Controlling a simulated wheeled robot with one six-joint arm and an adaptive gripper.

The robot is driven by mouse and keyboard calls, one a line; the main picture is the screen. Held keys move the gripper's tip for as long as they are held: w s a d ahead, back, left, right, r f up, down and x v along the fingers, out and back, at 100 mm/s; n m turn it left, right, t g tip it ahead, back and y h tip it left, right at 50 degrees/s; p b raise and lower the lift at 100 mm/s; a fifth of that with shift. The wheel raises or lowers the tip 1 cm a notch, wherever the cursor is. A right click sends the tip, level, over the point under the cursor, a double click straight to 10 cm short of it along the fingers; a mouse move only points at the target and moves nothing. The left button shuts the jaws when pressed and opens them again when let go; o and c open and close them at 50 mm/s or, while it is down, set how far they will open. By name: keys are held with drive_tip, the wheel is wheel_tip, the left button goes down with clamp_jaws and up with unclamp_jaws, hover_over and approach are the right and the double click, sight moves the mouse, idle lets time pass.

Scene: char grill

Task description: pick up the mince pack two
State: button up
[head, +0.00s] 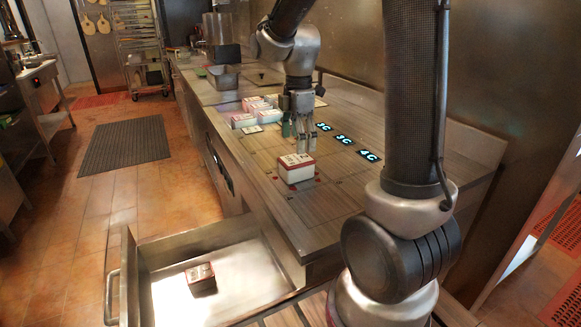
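Several red-and-white packs are in the head view, and I cannot tell which is mince pack two. One pack (296,171) stands alone on the counter, near its front edge. Another pack (201,277) lies in the open drawer below. More packs (258,108) sit grouped further back on the counter. My gripper (307,150) points down just above and behind the lone counter pack. Its fingers look apart with nothing visible between them. I cannot tell whether they touch the pack.
The counter (335,205) carries grid lines and glowing labels (343,137) along its back. The open drawer (240,262) juts out in front. A metal container (223,77) stands further back.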

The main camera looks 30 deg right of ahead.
sight(297, 158)
drive_tip(key=shift+f+n, duration=0.15)
drive_tip(key=shift+n, duration=0.35)
wheel_tip(297, 158, down, 8)
drive_tip(key=shift+a+r, duration=0.15)
drive_tip(key=shift+r, duration=0.1)
drive_tip(key=shift+c, duration=0.4)
drive_tip(key=c, duration=1.2)
